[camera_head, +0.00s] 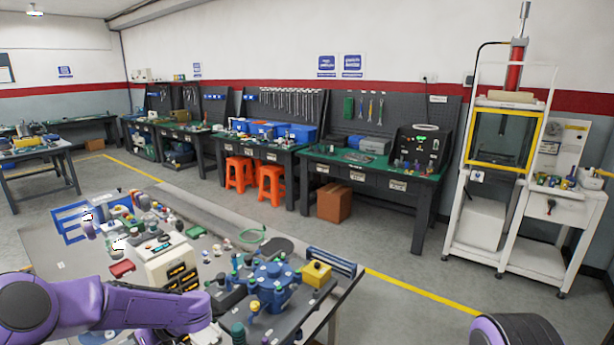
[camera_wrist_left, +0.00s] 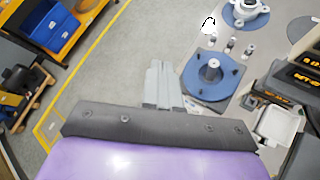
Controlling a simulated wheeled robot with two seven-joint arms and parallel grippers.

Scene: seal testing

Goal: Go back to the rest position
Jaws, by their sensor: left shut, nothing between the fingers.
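My left gripper (camera_wrist_left: 162,72) shows in the left wrist view with its grey fingers together and nothing between them. It points past the edge of a grey worktable, with floor beyond. A blue round flange (camera_wrist_left: 213,72) with a central stub stands just right of the fingers, apart from them in the picture. In the head view my purple left arm (camera_head: 110,305) reaches in from the left over the near side of the table; I cannot make out its fingers there. Only a purple part of my right arm (camera_head: 515,330) shows at the bottom right; its gripper is out of view.
The grey worktable (camera_head: 190,205) bears a cream case (camera_head: 170,263), a blue valve assembly (camera_head: 270,288), a yellow box (camera_head: 317,273) and small parts. Orange stools (camera_head: 270,184) and workbenches stand behind. A white press frame (camera_head: 505,140) is at right. Floor lies between.

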